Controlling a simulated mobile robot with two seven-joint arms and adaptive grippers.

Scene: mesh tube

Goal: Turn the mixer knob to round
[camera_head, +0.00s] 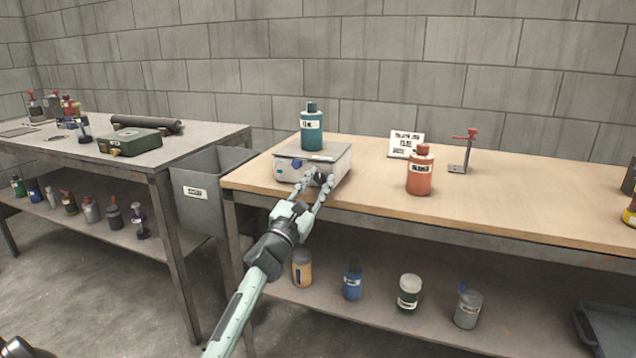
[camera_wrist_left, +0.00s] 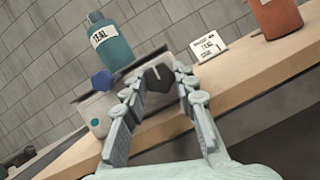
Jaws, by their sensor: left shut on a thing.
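The mixer (camera_head: 291,169) is a light grey box with a metal top near the left end of the wooden bench. Its dark knob (camera_head: 320,178) is on the front face, at the right. In the left wrist view the black knob (camera_wrist_left: 158,78) shows a white pointer line. A second, blue knob (camera_head: 297,163) sits left of it. My left gripper (camera_head: 319,183) is shut on the dark knob, with a finger on each side of it. The marks around the dark knob are too small or hidden to read. My right gripper is not in view.
A teal bottle (camera_head: 312,131) stands on the mixer. A white sign (camera_head: 405,144), an orange bottle (camera_head: 420,171) and a red-topped stand (camera_head: 461,152) are to the right on the bench. A grey bin (camera_head: 199,205) hangs left of the bench. The bench's right half is mostly clear.

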